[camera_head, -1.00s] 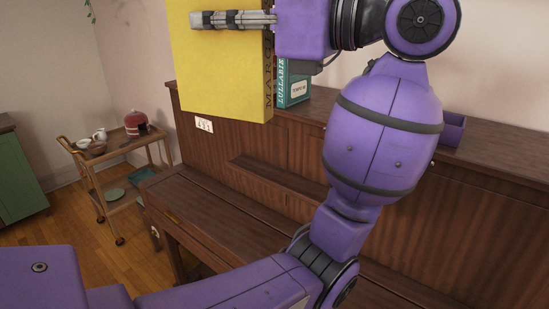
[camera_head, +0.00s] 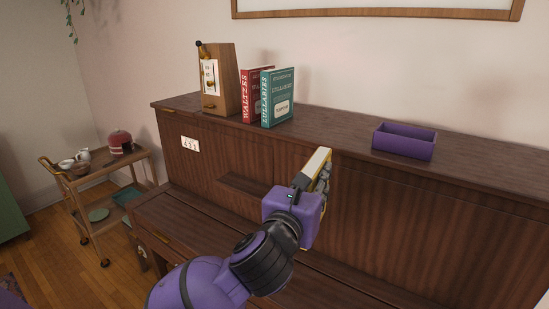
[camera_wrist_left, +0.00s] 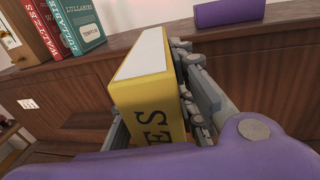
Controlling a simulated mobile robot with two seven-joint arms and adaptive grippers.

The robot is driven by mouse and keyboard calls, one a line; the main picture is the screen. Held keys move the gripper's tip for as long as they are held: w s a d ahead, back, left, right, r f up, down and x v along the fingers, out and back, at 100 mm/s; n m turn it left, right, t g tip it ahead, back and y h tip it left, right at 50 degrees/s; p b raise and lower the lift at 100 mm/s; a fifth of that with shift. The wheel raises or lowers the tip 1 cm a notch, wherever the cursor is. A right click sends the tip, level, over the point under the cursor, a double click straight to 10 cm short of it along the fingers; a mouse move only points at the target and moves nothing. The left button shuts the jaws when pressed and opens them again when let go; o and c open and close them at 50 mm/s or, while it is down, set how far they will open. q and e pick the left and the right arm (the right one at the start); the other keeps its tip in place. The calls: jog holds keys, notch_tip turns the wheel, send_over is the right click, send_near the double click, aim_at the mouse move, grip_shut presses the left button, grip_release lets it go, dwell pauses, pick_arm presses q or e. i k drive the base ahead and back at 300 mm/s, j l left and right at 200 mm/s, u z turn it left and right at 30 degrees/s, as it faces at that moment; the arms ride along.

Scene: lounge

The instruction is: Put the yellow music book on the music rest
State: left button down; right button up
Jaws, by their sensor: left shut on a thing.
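The yellow music book (camera_head: 319,160) is in my left gripper (camera_head: 314,178), in front of the piano's upright panel. In the head view mostly its pale page edge shows, with the gripper hiding much of it. In the left wrist view the yellow book (camera_wrist_left: 150,97) stands between the fingers (camera_wrist_left: 160,115), its spine with dark letters towards the camera and its white page edge on top. The music rest looks to be the narrow wooden ledge (camera_head: 243,187) on the panel; the arm and book hide part of it. I cannot tell whether the book touches it. My right gripper is out of view.
On the piano top (camera_head: 340,138) stand a wooden metronome-like box (camera_head: 225,80), a red book (camera_head: 250,95), a teal book (camera_head: 278,97) and a purple open tray (camera_head: 404,141). A tea trolley (camera_head: 100,175) stands at the left.

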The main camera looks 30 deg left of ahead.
aim_at(263, 194)
jog(key=j+z, duration=0.1)
jog(key=j, duration=0.45)
jog(key=j+z, duration=0.1)
jog(key=j, duration=0.5)
jog(key=j+z, duration=0.1)
jog(key=j, duration=0.45)
jog(key=j+z, duration=0.1)
jog(key=j, duration=0.45)
jog(key=k+j+z, duration=0.1)
jog(key=j, duration=0.5)
jog(key=k+j+z, duration=0.1)
jog(key=j, duration=0.45)
jog(key=k+j+z, duration=0.1)
jog(key=j, duration=0.45)
jog(key=k+j+z, duration=0.1)
jog(key=j, duration=0.45)
